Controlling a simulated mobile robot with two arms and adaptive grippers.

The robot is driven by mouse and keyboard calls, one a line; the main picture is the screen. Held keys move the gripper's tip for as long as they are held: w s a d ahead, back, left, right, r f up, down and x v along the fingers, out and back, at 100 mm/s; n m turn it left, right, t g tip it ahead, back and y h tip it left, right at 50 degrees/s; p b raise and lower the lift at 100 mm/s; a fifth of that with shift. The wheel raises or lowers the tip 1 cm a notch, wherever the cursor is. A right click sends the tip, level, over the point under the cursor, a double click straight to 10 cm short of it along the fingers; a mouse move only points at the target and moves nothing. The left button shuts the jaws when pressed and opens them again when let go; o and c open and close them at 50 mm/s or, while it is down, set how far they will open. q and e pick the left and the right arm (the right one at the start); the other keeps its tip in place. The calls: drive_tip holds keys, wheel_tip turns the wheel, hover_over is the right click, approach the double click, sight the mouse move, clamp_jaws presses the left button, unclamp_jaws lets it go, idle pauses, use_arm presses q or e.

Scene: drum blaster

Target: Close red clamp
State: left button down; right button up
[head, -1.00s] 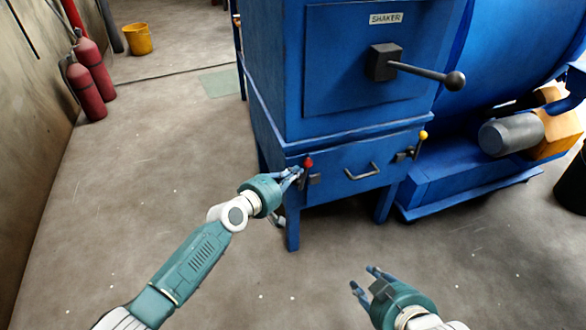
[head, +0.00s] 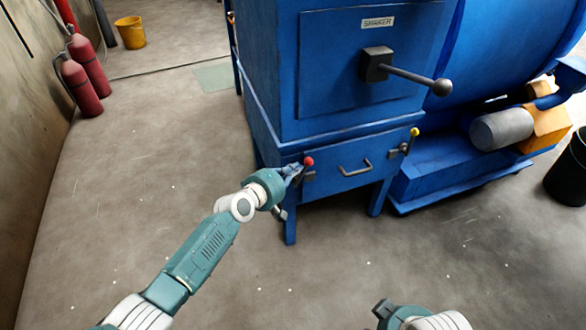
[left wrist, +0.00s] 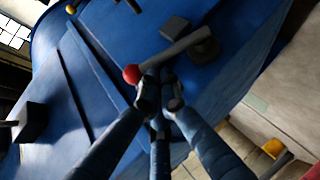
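The red clamp (head: 308,161) is a lever with a red ball knob on the left of the lower blue panel. It stands roughly upright in the head view. My left gripper (head: 294,170) is at the clamp, just left of the knob. In the left wrist view the red knob (left wrist: 131,75) and grey lever (left wrist: 185,45) lie right at the fingertips of my left gripper (left wrist: 160,88). The fingertips are close together with a small gap, and I cannot tell whether they grip the lever. My right gripper (head: 384,310) is at the bottom edge, its fingers mostly hidden.
A yellow-knobbed clamp (head: 413,133) is right of the panel handle (head: 355,168). A large black lever (head: 410,76) sticks out from the upper blue housing. Red cylinders (head: 82,80) and a yellow bucket (head: 130,32) stand at the left. The floor in front is clear.

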use_arm(q)
drive_tip(key=shift+w+d, duration=0.15)
drive_tip(key=shift+d, duration=0.25)
use_arm(e)
drive_tip(key=shift+w+f, duration=0.1)
drive_tip(key=shift+f, duration=0.1)
use_arm(q)
drive_tip(key=shift+d, duration=0.2)
use_arm(e)
drive_tip(key=shift+r, duration=0.4)
use_arm(q)
drive_tip(key=shift+r, duration=0.15)
